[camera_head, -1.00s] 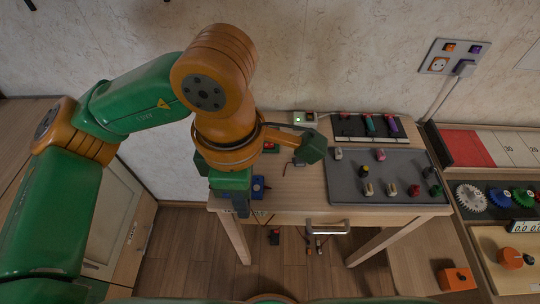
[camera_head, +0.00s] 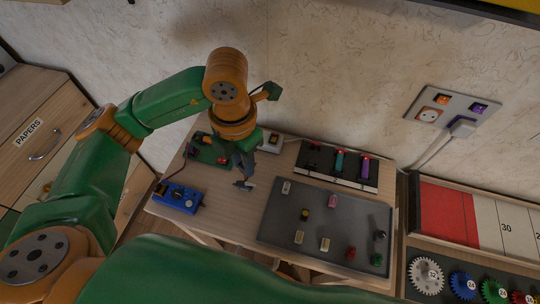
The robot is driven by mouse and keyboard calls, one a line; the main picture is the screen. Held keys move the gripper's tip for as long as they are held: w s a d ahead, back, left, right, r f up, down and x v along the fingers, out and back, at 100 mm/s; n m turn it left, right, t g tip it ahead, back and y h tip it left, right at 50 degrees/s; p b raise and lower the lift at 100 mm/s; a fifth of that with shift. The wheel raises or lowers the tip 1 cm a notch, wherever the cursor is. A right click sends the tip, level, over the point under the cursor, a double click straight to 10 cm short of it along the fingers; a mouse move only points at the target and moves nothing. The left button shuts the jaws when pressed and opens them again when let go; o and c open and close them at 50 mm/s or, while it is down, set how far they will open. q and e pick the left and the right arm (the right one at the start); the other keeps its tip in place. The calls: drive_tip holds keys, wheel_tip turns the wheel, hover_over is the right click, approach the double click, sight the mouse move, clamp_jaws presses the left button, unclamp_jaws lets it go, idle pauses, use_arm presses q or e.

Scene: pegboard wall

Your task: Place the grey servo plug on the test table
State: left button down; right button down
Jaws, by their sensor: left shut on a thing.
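The wooden test table (camera_head: 226,216) stands against the wall in the middle of the view. My left gripper (camera_head: 243,176) points down over its left half, between the blue device and the grey mat. It is shut on a small grey piece, which looks like the grey servo plug (camera_head: 245,185); the fingers hide part of it. I cannot tell whether the piece touches the tabletop. My right gripper is not in view.
A blue device (camera_head: 178,197) and a green board (camera_head: 209,150) lie on the table's left part. A grey mat (camera_head: 335,213) with several small plugs covers the right, below a dark tray (camera_head: 337,166) of coloured tubes. A white box (camera_head: 270,142) sits at the back. Bare wood shows between device and mat.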

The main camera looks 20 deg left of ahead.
sight(245, 186)
use_arm(q)
drive_tip(key=w+f, duration=0.2)
drive_tip(key=w+d+f, duration=0.1)
drive_tip(key=w+f, duration=0.3)
drive_tip(key=w, duration=0.1)
drive_tip(key=shift+d+f, duration=0.2)
drive_tip(key=shift+d, duration=0.2)
drive_tip(key=f, duration=0.3)
drive_tip(key=shift+w, duration=0.2)
drive_tip(key=shift+a+f, duration=0.1)
drive_tip(key=shift+f, duration=0.25)
drive_tip(key=shift+f, duration=0.1)
drive_tip(key=shift+f+b, duration=0.15)
drive_tip(key=shift+b, duration=0.2)
drive_tip(key=c, duration=0.7)
unclamp_jaws()
drive_tip(key=shift+r, duration=0.2)
